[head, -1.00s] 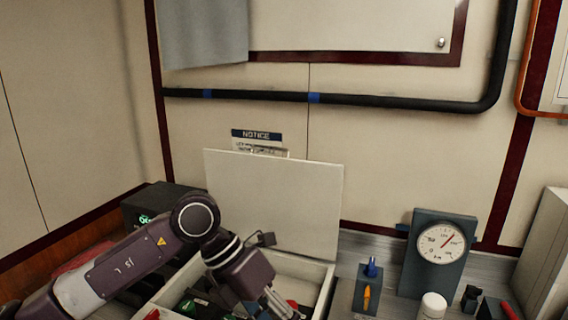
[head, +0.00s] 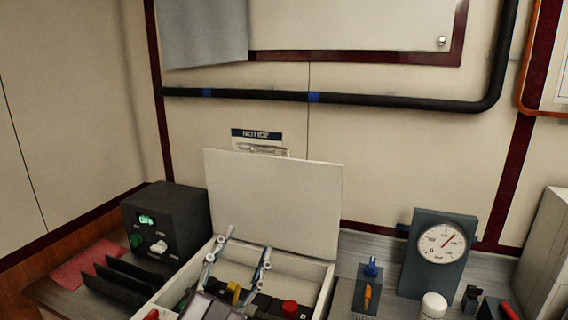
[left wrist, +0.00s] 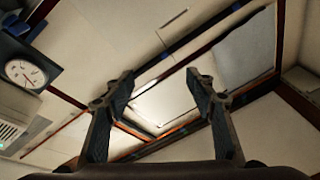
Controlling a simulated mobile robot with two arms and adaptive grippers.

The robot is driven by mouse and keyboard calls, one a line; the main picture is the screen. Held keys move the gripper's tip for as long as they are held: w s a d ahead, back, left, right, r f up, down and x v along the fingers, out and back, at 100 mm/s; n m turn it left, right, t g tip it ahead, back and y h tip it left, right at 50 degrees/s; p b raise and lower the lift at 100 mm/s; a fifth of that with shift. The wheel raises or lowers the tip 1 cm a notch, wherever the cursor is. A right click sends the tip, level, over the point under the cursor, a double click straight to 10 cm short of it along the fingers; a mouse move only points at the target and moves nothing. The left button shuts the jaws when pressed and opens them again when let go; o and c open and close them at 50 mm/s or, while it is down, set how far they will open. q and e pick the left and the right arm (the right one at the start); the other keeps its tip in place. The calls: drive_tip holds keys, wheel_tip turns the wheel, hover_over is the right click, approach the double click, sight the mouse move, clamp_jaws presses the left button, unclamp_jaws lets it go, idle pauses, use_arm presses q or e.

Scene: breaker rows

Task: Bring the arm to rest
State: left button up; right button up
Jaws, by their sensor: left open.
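My left gripper (head: 240,252) shows at the bottom of the head view, in front of the white box (head: 325,295) with the raised lid (head: 275,200). Its two fingers point up and stand wide apart with nothing between them. In the left wrist view the open fingers (left wrist: 165,85) frame only the wall and the raised panels. Most of my left arm is below the head view's lower edge. My right gripper does not show.
The box holds several coloured parts, one with a red button (head: 290,308). A black device (head: 168,230) and black upright plates (head: 125,280) stand to the left. A dial gauge (head: 440,245), a tool block (head: 367,290) and a white bottle (head: 433,306) stand to the right.

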use_arm(q)
drive_tip(key=s+a+f+n+g+y, duration=0.2)
drive_tip(key=s+a+f+g, duration=0.1)
drive_tip(key=f, duration=0.5)
drive_tip(key=s+a+f+n+g+y, duration=0.2)
drive_tip(key=a+f, duration=0.2)
drive_tip(key=f, duration=0.3)
drive_tip(key=s+a+f+n+g+y, duration=0.2)
drive_tip(key=s+a+f+g, duration=0.1)
drive_tip(key=f, duration=0.5)
drive_tip(key=s+a+f+n+g, duration=0.15)
drive_tip(key=s+f+g, duration=0.25)
drive_tip(key=s+f, duration=0.5)
drive_tip(key=s+a+f+g, duration=0.2)
drive_tip(key=s+f+g, duration=0.25)
drive_tip(key=s, duration=0.75)
wheel_tip(320, 180, down, 32)
drive_tip(key=s+g+b, duration=0.2)
drive_tip(key=s+b, duration=0.1)
drive_tip(key=b, duration=0.3)
drive_tip(key=s+a+f+b, duration=0.2)
drive_tip(key=s+f+b, duration=0.2)
drive_tip(key=s+f, duration=1.2)
wheel_tip(320, 180, down, 5)
drive_tip(key=shift+s+a+r+g+y, duration=0.2)
drive_tip(key=shift+s+a+g+y, duration=0.1)
drive_tip(key=shift+g, duration=0.15)
